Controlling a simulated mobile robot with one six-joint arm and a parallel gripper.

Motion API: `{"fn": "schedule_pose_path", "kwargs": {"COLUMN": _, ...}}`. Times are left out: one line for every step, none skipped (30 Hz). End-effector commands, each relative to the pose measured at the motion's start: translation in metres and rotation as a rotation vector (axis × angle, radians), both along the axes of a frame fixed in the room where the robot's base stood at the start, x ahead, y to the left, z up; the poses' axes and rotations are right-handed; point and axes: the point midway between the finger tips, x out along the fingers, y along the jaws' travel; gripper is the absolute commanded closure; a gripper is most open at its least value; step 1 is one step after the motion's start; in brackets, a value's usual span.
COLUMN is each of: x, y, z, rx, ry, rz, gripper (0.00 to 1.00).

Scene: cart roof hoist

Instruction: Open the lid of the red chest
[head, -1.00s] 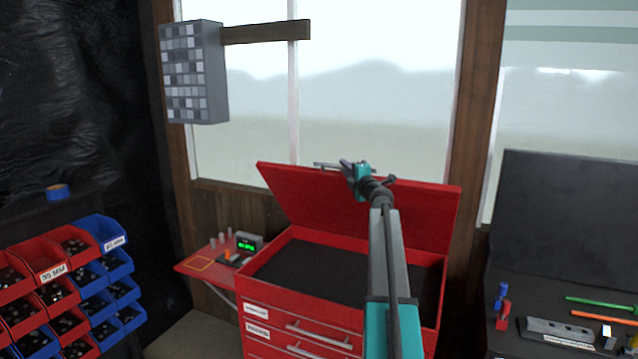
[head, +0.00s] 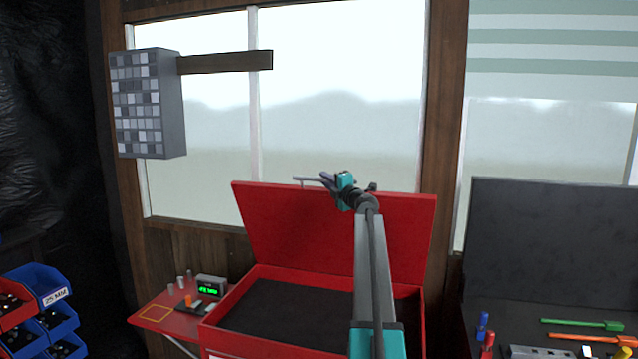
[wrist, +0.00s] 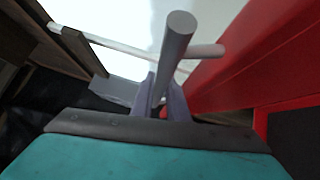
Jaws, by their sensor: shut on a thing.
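The red chest (head: 212,341) stands below the window with its lid (head: 340,235) raised, leaning up at the back. The dark interior (head: 285,312) is exposed. My gripper (head: 328,181) is at the lid's upper edge, shut on the grey bar handle (head: 308,179). In the wrist view the handle (wrist: 174,45) runs out from between the fingers (wrist: 161,95), with a thinner bar crossing behind it. The red lid (wrist: 245,60) shows to the right there. My arm covers part of the lid and the chest's right side.
A red side shelf (head: 160,313) with a small green display (head: 210,287) adjoins the chest's left. Blue and red bins (head: 45,290) stand at lower left. A grey cabinet (head: 150,105) with a wooden beam (head: 225,62) hangs upper left. A dark tool bench (head: 550,240) is at right.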

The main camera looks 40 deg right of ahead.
Motion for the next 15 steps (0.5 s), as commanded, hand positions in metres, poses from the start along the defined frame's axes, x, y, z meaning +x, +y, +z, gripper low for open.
{"fn": "schedule_pose_path", "kwargs": {"x": -0.004, "y": -0.007, "z": 0.001, "rx": -0.002, "ry": -0.002, "rz": -0.016, "gripper": 1.0}}
{"fn": "schedule_pose_path", "kwargs": {"x": -0.003, "y": -0.006, "z": 0.001, "rx": -0.002, "ry": -0.002, "rz": -0.015, "gripper": 1.0}}
{"fn": "schedule_pose_path", "kwargs": {"x": -0.003, "y": -0.005, "z": 0.001, "rx": -0.002, "ry": -0.002, "rz": -0.014, "gripper": 1.0}}
{"fn": "schedule_pose_path", "kwargs": {"x": -0.002, "y": -0.004, "z": 0.001, "rx": -0.002, "ry": -0.002, "rz": -0.013, "gripper": 1.0}}
{"fn": "schedule_pose_path", "kwargs": {"x": -0.002, "y": -0.004, "z": 0.001, "rx": -0.002, "ry": -0.001, "rz": -0.012, "gripper": 0.81}}
{"fn": "schedule_pose_path", "kwargs": {"x": -0.001, "y": -0.003, "z": 0.001, "rx": -0.002, "ry": -0.001, "rz": -0.01, "gripper": 0.74}}
{"fn": "schedule_pose_path", "kwargs": {"x": 0.0, "y": -0.002, "z": 0.0, "rx": -0.001, "ry": -0.001, "rz": -0.009, "gripper": 0.69}}
{"fn": "schedule_pose_path", "kwargs": {"x": 0.001, "y": -0.001, "z": 0.0, "rx": -0.001, "ry": -0.001, "rz": -0.007, "gripper": 0.67}}
{"fn": "schedule_pose_path", "kwargs": {"x": 0.002, "y": 0.0, "z": 0.0, "rx": -0.001, "ry": -0.002, "rz": -0.005, "gripper": 0.67}}
{"fn": "schedule_pose_path", "kwargs": {"x": 0.002, "y": 0.001, "z": 0.0, "rx": -0.001, "ry": -0.001, "rz": -0.004, "gripper": 0.67}}
{"fn": "schedule_pose_path", "kwargs": {"x": 0.003, "y": 0.002, "z": 0.0, "rx": -0.001, "ry": -0.001, "rz": -0.002, "gripper": 0.67}}
{"fn": "schedule_pose_path", "kwargs": {"x": 0.004, "y": 0.003, "z": 0.0, "rx": 0.0, "ry": -0.001, "rz": -0.001, "gripper": 0.67}}
{"fn": "schedule_pose_path", "kwargs": {"x": 0.004, "y": 0.004, "z": 0.0, "rx": 0.0, "ry": -0.001, "rz": 0.0, "gripper": 0.67}}
{"fn": "schedule_pose_path", "kwargs": {"x": 0.005, "y": 0.004, "z": 0.0, "rx": 0.0, "ry": -0.001, "rz": 0.001, "gripper": 0.67}}
{"fn": "schedule_pose_path", "kwargs": {"x": 0.005, "y": 0.005, "z": -0.001, "rx": 0.0, "ry": -0.001, "rz": 0.002, "gripper": 0.67}}
